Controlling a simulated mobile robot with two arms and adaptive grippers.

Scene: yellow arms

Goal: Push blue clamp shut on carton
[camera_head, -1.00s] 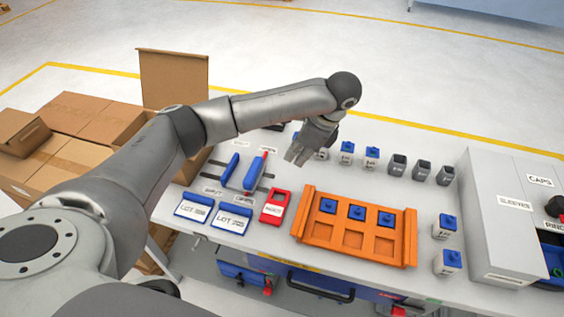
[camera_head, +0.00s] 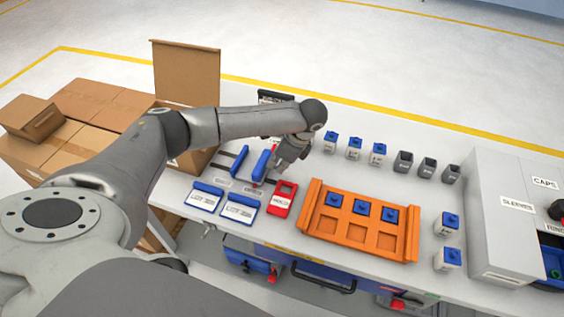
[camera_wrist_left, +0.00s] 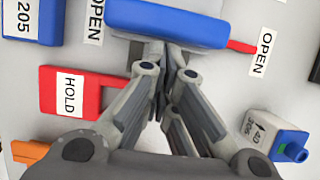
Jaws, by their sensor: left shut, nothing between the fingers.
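The blue clamp shows as two blue bars on dark rails in the head view: a left bar (camera_head: 240,161) and a right bar (camera_head: 262,165) with a red part at its far end. A gap separates the bars, and I see no carton between them. My left gripper (camera_head: 276,173) is shut and empty, low at the right bar's right side. In the left wrist view, the fingertips (camera_wrist_left: 165,52) point at the long side of the blue bar (camera_wrist_left: 170,24); I cannot tell whether they touch. Brown cartons (camera_head: 95,110) stand at the left. My right gripper is not in view.
A red HOLD tag (camera_head: 283,198) lies close to my gripper. An orange tray (camera_head: 314,222) with blue-topped pieces is to the right. Blue-capped bottles (camera_head: 354,149) and grey cups (camera_head: 403,162) stand behind. Two LOT cards (camera_head: 238,209) lie in front of the clamp.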

